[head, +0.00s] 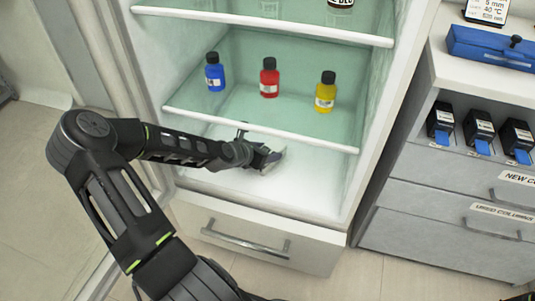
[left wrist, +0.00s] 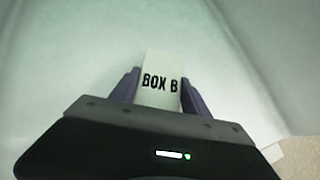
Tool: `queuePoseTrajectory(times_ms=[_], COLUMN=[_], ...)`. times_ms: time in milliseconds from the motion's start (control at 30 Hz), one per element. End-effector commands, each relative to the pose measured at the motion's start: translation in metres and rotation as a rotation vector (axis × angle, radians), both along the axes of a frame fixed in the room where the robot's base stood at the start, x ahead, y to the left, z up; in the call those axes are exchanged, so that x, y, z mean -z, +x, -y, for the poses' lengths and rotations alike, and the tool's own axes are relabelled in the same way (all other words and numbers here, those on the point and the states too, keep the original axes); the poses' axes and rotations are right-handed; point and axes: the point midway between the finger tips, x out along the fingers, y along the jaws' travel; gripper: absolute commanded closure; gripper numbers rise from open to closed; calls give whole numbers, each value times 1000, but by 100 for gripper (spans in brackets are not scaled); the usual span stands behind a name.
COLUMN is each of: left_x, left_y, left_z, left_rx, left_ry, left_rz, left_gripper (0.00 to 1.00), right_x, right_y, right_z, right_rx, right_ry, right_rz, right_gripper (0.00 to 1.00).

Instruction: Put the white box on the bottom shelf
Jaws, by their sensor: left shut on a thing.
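The white box, marked "BOX B" (left wrist: 161,82), is between the two fingers of my left gripper (left wrist: 160,88), which is shut on it. In the head view the left gripper (head: 268,158) reaches into the cabinet, just above the bottom shelf (head: 300,185) and below the front edge of the middle shelf. The box is mostly hidden there by the gripper. I cannot tell whether the box touches the shelf floor. My right gripper is not in view.
The glass middle shelf (head: 262,130) holds a blue bottle (head: 215,77), a red bottle (head: 269,82) and a yellow bottle (head: 325,96). Its white front edge runs close above my left gripper. The bottom shelf looks bare to the right. A drawer (head: 250,235) is below.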

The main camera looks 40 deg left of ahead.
Motion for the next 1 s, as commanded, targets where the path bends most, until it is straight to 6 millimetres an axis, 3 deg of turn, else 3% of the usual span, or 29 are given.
queuePoseTrajectory(times_ms=[200,233,400,500,800,1000], left_x=[0,0,0,0,-2,-13], left_y=[1,0,1,0,-1,-15], left_z=[0,0,0,0,0,-2], left_rx=[0,1,1,1,0,-2], left_ry=[1,1,1,1,1,0], left_rz=[3,1,2,2,2,1], left_gripper=[100,44,30,24,24,24], right_x=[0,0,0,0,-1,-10], right_y=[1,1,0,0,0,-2], right_z=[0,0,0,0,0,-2], right_rx=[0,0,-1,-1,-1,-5], right_ry=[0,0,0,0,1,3], right_rz=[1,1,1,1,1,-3], right_gripper=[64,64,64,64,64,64])
